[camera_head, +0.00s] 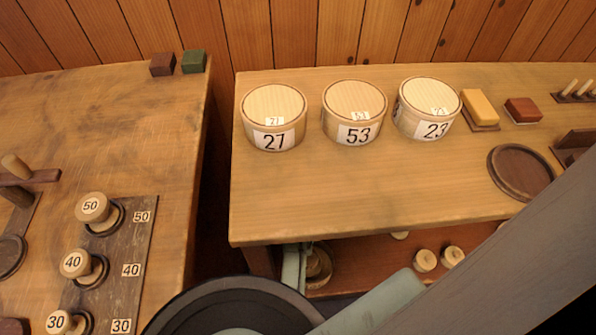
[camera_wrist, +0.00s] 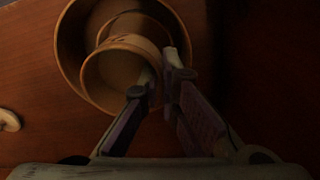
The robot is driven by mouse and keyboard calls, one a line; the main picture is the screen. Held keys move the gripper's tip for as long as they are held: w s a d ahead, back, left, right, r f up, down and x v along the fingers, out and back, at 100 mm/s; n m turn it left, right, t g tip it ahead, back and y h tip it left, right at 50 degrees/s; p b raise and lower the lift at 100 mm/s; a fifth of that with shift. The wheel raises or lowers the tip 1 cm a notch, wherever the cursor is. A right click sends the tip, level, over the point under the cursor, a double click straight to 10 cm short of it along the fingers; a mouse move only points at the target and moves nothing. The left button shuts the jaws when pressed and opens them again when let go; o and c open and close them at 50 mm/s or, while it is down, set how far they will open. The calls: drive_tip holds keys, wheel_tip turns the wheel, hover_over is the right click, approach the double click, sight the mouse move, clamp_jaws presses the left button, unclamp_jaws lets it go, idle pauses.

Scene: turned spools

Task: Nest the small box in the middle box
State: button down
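In the wrist view the small box (camera_wrist: 112,72), a round open wooden box, is in front of a wider round box (camera_wrist: 68,62), which I take as the middle box. The small box's rim overlaps the wider opening; how deep it sits is unclear. A further curved edge (camera_wrist: 128,20) shows behind it. My gripper (camera_wrist: 161,72) has one finger inside the small box and one outside, closed on its wall. In the head view, round wooden ware (camera_head: 319,265) shows on the lower shelf, partly hidden by my arm.
The lower shelf (camera_head: 378,268) lies under a table (camera_head: 400,190) whose front edge overhangs it. Wooden knobs (camera_head: 426,260) stand to the right on the shelf. Three lidded round boxes, 27 (camera_head: 275,117), 53 (camera_head: 354,112) and 23 (camera_head: 428,108), stand on the tabletop.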

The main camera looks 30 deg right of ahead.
drive_tip(key=shift+f+b, duration=0.45)
drive_tip(key=shift+f, duration=0.55)
drive_tip(key=shift+f, duration=0.35)
drive_tip(key=shift+f+b, duration=0.4)
drive_tip(key=shift+f, duration=0.2)
drive_tip(key=shift+f, duration=0.2)
idle(0.6)
drive_tip(key=c, duration=2.3)
unclamp_jaws()
drive_tip(key=o, duration=0.6)
drive_tip(key=o, duration=0.4)
